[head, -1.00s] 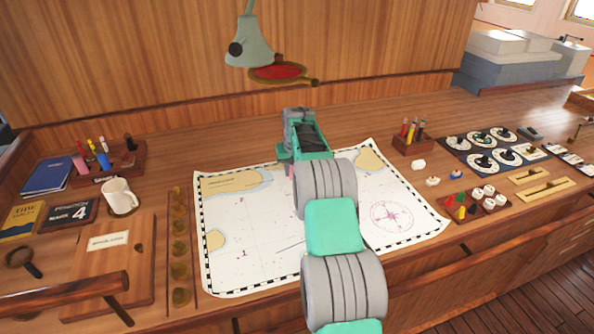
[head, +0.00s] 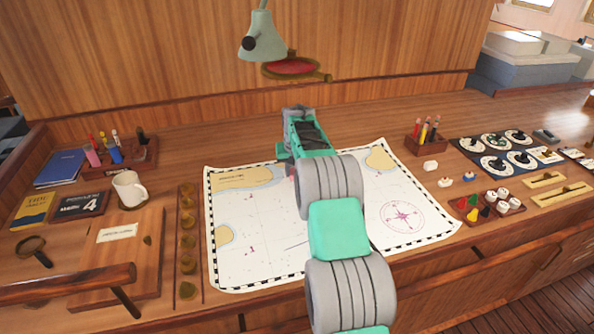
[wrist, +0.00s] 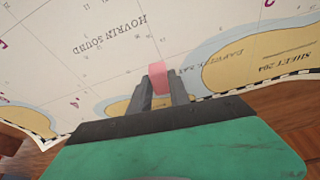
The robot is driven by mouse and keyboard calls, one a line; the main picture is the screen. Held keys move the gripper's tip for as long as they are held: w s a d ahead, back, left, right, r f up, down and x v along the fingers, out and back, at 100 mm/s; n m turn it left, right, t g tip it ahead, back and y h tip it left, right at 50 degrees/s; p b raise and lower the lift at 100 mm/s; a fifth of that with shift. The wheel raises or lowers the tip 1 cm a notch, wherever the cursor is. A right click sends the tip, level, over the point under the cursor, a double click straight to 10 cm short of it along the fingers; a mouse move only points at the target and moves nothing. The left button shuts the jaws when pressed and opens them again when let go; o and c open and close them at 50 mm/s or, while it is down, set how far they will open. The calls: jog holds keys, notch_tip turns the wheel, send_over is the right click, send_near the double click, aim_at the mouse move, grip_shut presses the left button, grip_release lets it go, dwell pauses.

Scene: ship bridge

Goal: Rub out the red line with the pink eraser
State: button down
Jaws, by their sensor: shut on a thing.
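The pink eraser (wrist: 158,76) is held between the two grey fingers of my gripper (wrist: 161,86) in the wrist view. Its free end points toward the chart; I cannot tell if it touches the paper. The white chart (head: 240,208) lies flat on the wooden desk, with tan land patches, dark lettering and a compass rose. In the head view my gripper is over the chart's upper middle, and my arm hides much of that area. I cannot make out a red line in either view; only small reddish marks show on the chart.
A pen rack (head: 118,160) is at the back left and a pencil box (head: 425,139) at the back right. Dials (head: 505,152) and small pieces lie to the right. A lamp (head: 262,40) hangs above.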

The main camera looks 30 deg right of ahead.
aim_at(270, 184)
jog(key=shift+a, duration=0.6)
jog(key=shift+a+b, duration=0.35)
jog(key=shift+a, duration=0.85)
jog(key=shift+a+f, duration=0.1)
jog(key=shift+a, duration=1.2)
jog(key=shift+a+b, duration=0.4)
jog(key=shift+a, duration=0.85)
